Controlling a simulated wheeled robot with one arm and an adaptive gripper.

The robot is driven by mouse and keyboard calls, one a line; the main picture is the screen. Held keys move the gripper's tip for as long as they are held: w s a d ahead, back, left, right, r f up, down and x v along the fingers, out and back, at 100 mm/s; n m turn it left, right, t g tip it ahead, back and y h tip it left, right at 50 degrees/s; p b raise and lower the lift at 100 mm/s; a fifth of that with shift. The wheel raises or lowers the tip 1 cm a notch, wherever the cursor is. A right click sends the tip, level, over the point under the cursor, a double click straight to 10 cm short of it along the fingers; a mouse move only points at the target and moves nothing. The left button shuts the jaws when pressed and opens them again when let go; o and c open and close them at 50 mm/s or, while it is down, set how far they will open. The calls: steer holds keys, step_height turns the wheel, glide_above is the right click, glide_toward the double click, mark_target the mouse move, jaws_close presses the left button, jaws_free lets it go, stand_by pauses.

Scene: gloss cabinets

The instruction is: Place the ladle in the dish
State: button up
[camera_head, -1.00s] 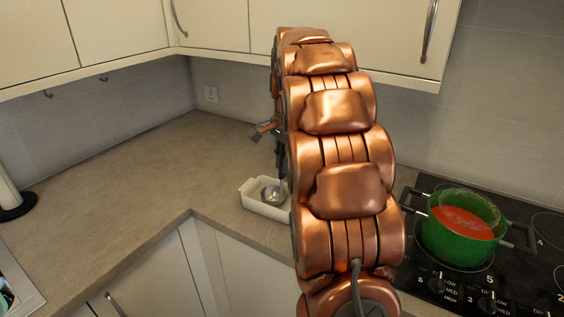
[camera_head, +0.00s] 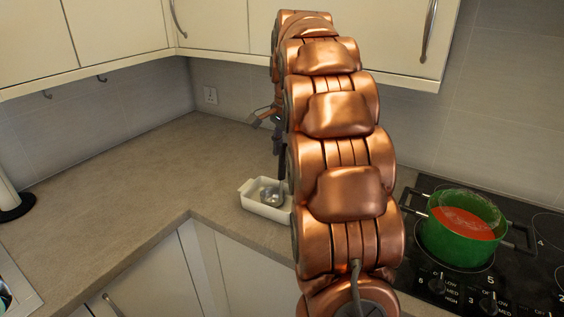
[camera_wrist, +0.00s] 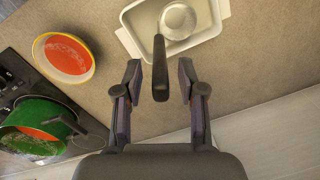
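The ladle has a round metal bowl (camera_head: 270,193) that sits inside the white rectangular dish (camera_head: 246,203) on the counter. In the wrist view, the ladle's bowl (camera_wrist: 178,20) is in the dish (camera_wrist: 135,43), and its dark handle (camera_wrist: 160,75) points back between my fingers. My gripper (camera_wrist: 159,64) is open, with a visible gap on each side of the handle. In the head view my copper arm hides most of my gripper and part of the dish.
A green pot (camera_head: 462,228) with red contents stands on the black hob (camera_head: 425,270) at right. A yellow-rimmed bowl (camera_wrist: 64,57) with red contents is left of the dish in the wrist view. The counter (camera_head: 120,190) left of the dish is clear. Upper cabinets (camera_head: 350,40) hang behind my arm.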

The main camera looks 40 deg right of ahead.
step_height(320, 180, up, 4)
steer(key=shift+s+r+b, duration=0.15)
steer(key=shift+r+b, duration=0.1)
steer(key=shift+b, duration=0.05)
steer(key=shift+s+r+p, duration=0.2)
steer(key=shift+r+p, duration=0.35)
steer(key=shift+r, duration=1.45)
steer(key=shift+f, duration=0.15)
steer(key=s+a+f+n+g, duration=0.1)
steer(key=s+a+f+n, duration=0.35)
steer(key=a, duration=0.45)
steer(key=s+a+f+n, duration=0.3)
steer(key=s+a+n, duration=0.25)
steer(key=a, duration=0.35)
steer(key=s+a+f+n+g, duration=0.1)
steer(key=s+a+f+n, duration=0.3)
steer(key=s, duration=0.5)
steer(key=s+a+f+n, duration=0.4)
steer(key=s+a+f, duration=0.1)
steer(key=s+f, duration=0.4)
steer(key=shift+s+f+g, duration=0.25)
steer(key=shift+s+g, duration=0.15)
steer(key=shift+s, duration=0.05)
